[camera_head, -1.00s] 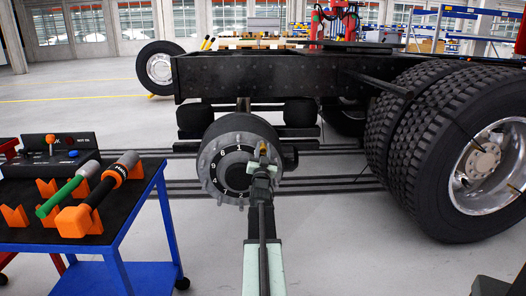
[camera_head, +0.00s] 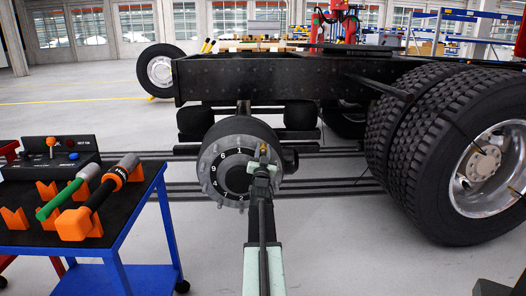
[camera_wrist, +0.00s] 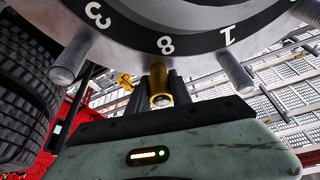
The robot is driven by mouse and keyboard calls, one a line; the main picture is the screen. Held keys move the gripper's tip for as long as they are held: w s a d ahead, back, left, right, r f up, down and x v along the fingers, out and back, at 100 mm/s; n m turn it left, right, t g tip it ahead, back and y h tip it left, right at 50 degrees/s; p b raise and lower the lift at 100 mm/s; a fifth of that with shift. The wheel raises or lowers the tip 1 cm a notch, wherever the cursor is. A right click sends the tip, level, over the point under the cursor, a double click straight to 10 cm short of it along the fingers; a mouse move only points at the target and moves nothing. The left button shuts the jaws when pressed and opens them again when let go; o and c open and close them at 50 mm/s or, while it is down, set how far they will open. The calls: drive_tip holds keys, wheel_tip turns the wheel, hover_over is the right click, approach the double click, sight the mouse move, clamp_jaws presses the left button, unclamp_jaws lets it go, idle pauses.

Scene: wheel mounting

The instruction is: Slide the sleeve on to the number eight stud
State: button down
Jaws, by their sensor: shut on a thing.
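The sleeve (camera_wrist: 160,88) is a brass-coloured tube held between the dark fingers of my gripper (camera_wrist: 162,100). In the wrist view it stands below the number 8 on the hub ring (camera_wrist: 200,40), in line with that number. The number eight stud itself does not show; I cannot tell how far the sleeve is around it. Bare threaded studs stand by number 3 (camera_wrist: 71,58) and number 1 (camera_wrist: 236,72). In the head view my gripper (camera_head: 262,162) is at the right side of the hub (camera_head: 222,172), with the sleeve (camera_head: 263,148) a small yellow spot at its tip.
A blue cart (camera_head: 155,205) at the left carries a control box (camera_head: 50,148), a green-handled tool (camera_head: 63,197) and an orange and black tool (camera_head: 98,200). Big double tyres (camera_head: 400,140) stand at the right. The truck frame (camera_head: 270,78) is above the hub.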

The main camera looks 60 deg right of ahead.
drive_tip(key=c, duration=1.1)
unclamp_jaws()
drive_tip(key=b+v, duration=0.3)
drive_tip(key=v, duration=0.4)
drive_tip(key=shift+s+a+f, duration=0.1)
drive_tip(key=shift+f, duration=0.05)
drive_tip(key=shift+s+a, duration=0.1)
drive_tip(key=shift+a, duration=0.15)
